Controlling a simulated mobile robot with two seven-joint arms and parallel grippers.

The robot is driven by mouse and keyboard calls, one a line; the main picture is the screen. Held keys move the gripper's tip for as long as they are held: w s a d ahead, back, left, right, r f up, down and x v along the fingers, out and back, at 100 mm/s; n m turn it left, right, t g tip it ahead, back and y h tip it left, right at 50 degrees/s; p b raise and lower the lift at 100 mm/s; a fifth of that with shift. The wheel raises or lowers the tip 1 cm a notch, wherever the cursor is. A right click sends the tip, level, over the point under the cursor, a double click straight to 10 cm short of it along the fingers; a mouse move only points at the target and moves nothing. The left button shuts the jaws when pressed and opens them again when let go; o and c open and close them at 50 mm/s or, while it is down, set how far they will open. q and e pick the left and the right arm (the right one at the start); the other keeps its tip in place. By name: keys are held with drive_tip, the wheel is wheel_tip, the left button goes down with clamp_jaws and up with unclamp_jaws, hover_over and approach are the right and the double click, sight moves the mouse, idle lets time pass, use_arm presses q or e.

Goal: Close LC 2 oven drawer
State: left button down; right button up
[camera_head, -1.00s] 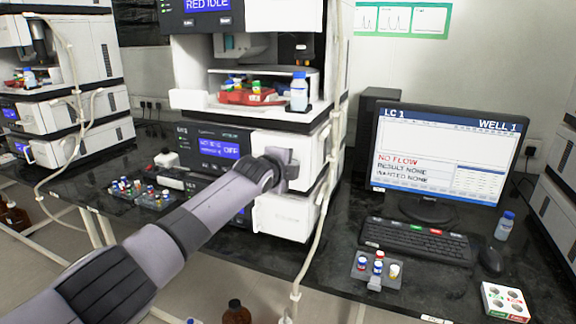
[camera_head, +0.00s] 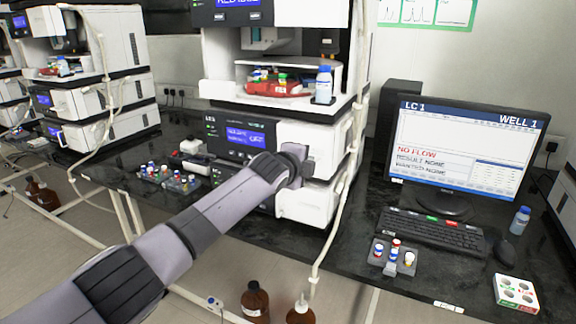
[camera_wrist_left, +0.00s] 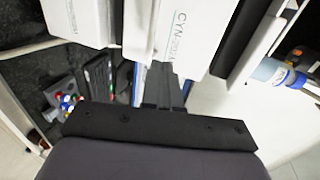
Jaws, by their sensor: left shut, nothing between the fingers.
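The middle instrument stack has a white module front (camera_head: 312,138) beside a dark panel with a blue display (camera_head: 245,136). A second white front (camera_head: 306,204) sits just below it. The stack's small label is too blurred to read surely, and I cannot tell which front is the oven drawer. My left gripper (camera_head: 303,163) is at the upper front's lower part, hiding some of it. In the left wrist view its dark fingers (camera_wrist_left: 163,88) are together and empty, close to a white panel marked CYN (camera_wrist_left: 180,30). I cannot tell whether they touch it. My right gripper is not in view.
Above the fronts is an open bay with a red tray (camera_head: 275,88) and a blue-capped bottle (camera_head: 324,85). A white tube (camera_head: 338,215) hangs right of the stack. A monitor (camera_head: 468,150), keyboard (camera_head: 430,230) and vial rack (camera_head: 392,257) stand right. More stacks (camera_head: 100,90) stand left.

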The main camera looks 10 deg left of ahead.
use_arm(q)
drive_tip(key=shift+v, duration=4.3)
drive_tip(key=s+a+f+n+g, duration=0.1)
drive_tip(key=s+f+n, duration=0.5)
drive_tip(key=f, duration=0.6)
drive_tip(key=s+a+f+n+g, duration=0.15)
drive_tip(key=s+f+n, duration=0.25)
drive_tip(key=s+f, duration=0.6)
drive_tip(key=s+a+f+n+y, duration=0.1)
drive_tip(key=s+a+f+n, duration=0.3)
drive_tip(key=s, duration=0.6)
drive_tip(key=s+a+f+n+y, duration=0.1)
drive_tip(key=s+a+f+n, duration=0.4)
drive_tip(key=s+a+f, duration=0.3)
drive_tip(key=s+f, duration=0.1)
drive_tip(key=s, duration=0.2)
drive_tip(key=shift+s+f+n+g+y, duration=0.2)
drive_tip(key=shift+s+n+g+y, duration=0.1)
drive_tip(key=shift+g+y, duration=0.1)
drive_tip(key=shift+a, duration=0.1)
